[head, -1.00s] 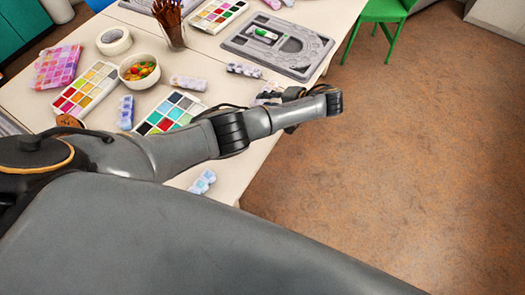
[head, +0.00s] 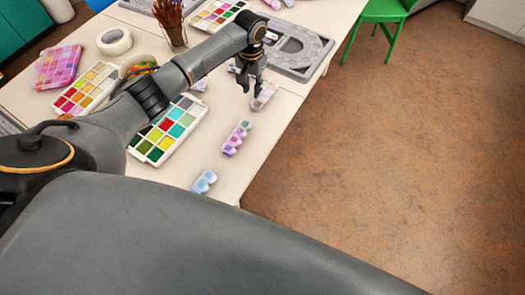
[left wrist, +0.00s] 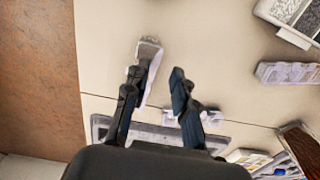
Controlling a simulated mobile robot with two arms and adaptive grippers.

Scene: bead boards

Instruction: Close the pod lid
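A pale, narrow pod (head: 264,96) lies on the table near its right edge. It also shows in the left wrist view (left wrist: 150,52), by the left-hand finger; I cannot tell whether its lid is open or whether the finger touches it. My left gripper (head: 251,88) hangs over the table just left of this pod, fingers down. In the left wrist view the gripper (left wrist: 155,74) has its two fingers apart, with bare table between them. A pink and purple pod (head: 237,138) and a bluish pod (head: 203,181) lie nearer. My right gripper is out of view.
A grey bead board (head: 298,68) lies beyond the gripper. Color palettes (head: 182,136), a tape roll (head: 114,42), a brush cup (head: 173,36) and a bowl partly hidden by my arm crowd the left. A green chair (head: 383,12) stands beyond the table; the floor at right is clear.

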